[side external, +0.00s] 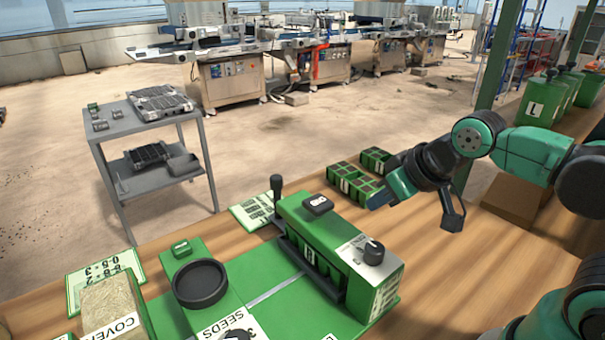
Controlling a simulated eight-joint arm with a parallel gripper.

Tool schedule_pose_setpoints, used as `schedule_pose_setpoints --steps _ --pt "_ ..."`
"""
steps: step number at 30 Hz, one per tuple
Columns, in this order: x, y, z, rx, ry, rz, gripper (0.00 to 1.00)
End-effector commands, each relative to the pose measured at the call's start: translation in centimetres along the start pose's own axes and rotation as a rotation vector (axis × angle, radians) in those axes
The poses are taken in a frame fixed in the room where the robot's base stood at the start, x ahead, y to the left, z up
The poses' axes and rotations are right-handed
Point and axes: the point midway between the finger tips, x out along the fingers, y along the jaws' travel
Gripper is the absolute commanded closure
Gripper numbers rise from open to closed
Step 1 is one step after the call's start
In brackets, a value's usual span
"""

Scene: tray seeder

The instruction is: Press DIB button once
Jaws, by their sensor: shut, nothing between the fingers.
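A green seeder machine (325,248) stands on the wooden bench. A black button-like block (318,204) sits on its top left, and a black knob (373,252) on its top right. My gripper (380,199) is shut and empty. It hangs above the bench to the right of the seeder, apart from it and from the button-like block.
Green cell trays (355,182) lie just behind my gripper. A black upright handle (277,190) stands at the seeder's left end. The round black cup (200,283) and a covers bin (116,307) are front left. Bare bench (440,285) lies right of the seeder.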

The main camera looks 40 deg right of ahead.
Motion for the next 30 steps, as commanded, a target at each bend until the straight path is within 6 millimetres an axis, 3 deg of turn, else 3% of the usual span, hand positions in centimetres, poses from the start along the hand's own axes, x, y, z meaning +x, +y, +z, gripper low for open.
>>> schedule_pose_setpoints --steps 23,26,30 --pt "0.0 0.0 0.0 0.001 0.0 0.0 1.0" --pt "-0.2 -0.2 -0.7 0.036 0.01 -0.004 1.0" --pt "-1.1 -1.3 -3.6 0.198 0.05 -0.021 1.0"
